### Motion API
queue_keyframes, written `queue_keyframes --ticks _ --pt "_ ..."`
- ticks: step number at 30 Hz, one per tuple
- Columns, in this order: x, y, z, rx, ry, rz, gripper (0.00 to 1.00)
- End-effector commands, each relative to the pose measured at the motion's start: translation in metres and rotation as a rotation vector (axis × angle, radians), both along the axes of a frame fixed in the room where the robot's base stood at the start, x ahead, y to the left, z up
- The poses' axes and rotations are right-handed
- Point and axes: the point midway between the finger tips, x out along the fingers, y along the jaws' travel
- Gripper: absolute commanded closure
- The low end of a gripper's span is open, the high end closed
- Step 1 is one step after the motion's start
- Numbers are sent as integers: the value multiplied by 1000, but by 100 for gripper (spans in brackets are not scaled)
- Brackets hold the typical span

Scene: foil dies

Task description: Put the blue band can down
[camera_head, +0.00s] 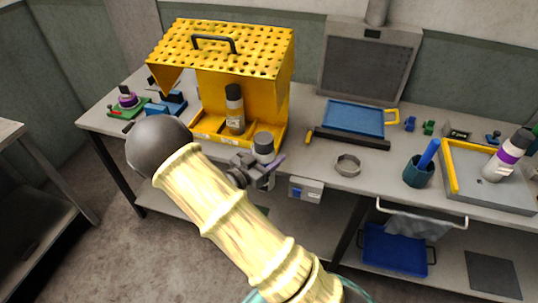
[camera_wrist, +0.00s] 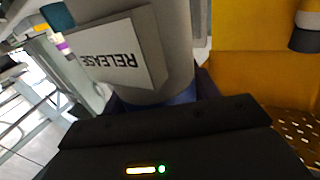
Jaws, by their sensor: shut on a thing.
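The blue band can (camera_head: 264,146) is a grey can with a dark top, held in front of the right front corner of a yellow perforated booth (camera_head: 265,93). In the wrist view the can (camera_wrist: 178,40) fills the top middle, with a label reading RELEASE and part of a blue band low between the fingers. My gripper (camera_head: 266,170) is shut around its lower part; the fingers (camera_wrist: 160,100) also show in the wrist view. The can's base is hidden, and I cannot tell whether it touches anything.
Another can (camera_head: 234,108) stands inside the booth. A purple-banded can (camera_head: 507,156) stands on a grey tray (camera_head: 485,191) at the right. A metal ring (camera_head: 348,165), a dark bar (camera_head: 352,139) and a teal cup (camera_head: 418,174) are on the bench right of my gripper. Bare bench (camera_head: 312,168) lies between.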

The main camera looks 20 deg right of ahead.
Motion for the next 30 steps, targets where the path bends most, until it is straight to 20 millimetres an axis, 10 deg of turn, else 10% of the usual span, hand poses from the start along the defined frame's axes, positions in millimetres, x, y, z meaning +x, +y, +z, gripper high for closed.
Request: queue_keyframes --ticks 30 --pt "-19 27 -177 -5 9 908 79"
